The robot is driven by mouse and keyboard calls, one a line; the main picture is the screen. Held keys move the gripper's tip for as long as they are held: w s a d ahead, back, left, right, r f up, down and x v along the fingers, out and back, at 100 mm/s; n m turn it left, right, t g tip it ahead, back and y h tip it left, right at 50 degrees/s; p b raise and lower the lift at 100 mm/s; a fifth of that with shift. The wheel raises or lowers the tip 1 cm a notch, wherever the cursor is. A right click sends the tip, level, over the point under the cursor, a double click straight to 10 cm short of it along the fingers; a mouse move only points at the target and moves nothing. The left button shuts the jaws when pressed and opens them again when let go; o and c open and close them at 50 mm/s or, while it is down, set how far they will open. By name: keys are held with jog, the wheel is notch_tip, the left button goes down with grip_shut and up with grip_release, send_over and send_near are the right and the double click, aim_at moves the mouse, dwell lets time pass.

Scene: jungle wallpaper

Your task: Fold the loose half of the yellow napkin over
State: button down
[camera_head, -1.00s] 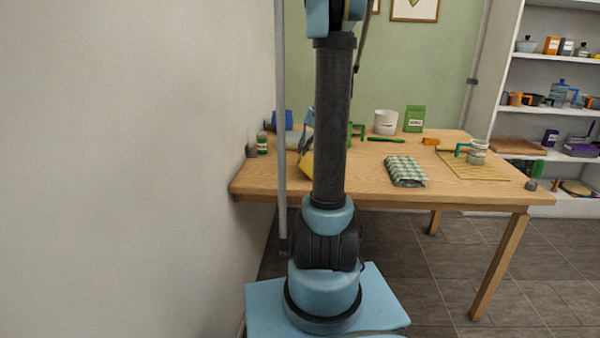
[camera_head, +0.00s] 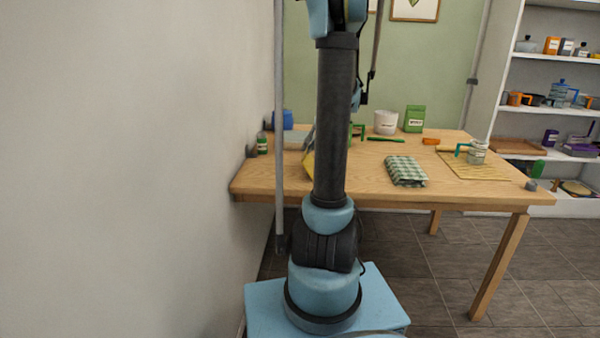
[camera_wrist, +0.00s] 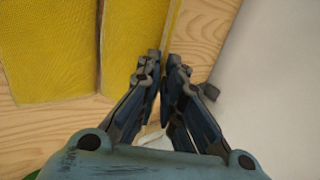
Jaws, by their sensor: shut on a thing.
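The yellow napkin (camera_wrist: 50,55) fills the upper left of the wrist view, with a crease line between two flat-looking panels. A narrow yellow strip (camera_wrist: 172,24) rises from between the fingertips of my gripper (camera_wrist: 165,62), which is shut on it. The wooden table shows on both sides of the strip. In the head view only a small yellow piece of the napkin (camera_head: 308,164) shows left of my arm column, and the rest is hidden behind it. My gripper is mostly hidden there too.
A green checked cloth (camera_head: 405,171) lies right of my arm. A white pot (camera_head: 385,122), a green box (camera_head: 415,119) and a jar (camera_head: 478,152) on a bamboo mat (camera_head: 490,172) stand farther back or right. A small green-labelled can (camera_head: 262,144) stands at the table's left end.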

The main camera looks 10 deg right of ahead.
jog(key=shift+d, duration=0.1)
jog(key=shift+s+d+r+t+y, duration=0.1)
jog(key=shift+s+d+t+y, duration=0.1)
jog(key=shift+d+y, duration=0.35)
jog(key=shift+s+d+r+t+y, duration=0.15)
jog(key=shift+d+y, duration=0.25)
jog(key=shift+y, duration=0.25)
jog(key=shift+s+d+f+t+y, duration=0.1)
jog(key=shift+s+d+t+y, duration=0.1)
jog(key=shift+d+y, duration=0.35)
jog(key=shift+s+d+t+y, duration=0.15)
jog(key=shift+d+y, duration=0.3)
jog(key=shift+d, duration=0.05)
jog(key=c, duration=1.8)
grip_release()
jog(key=shift+o, duration=0.2)
jog(key=shift+d, duration=0.1)
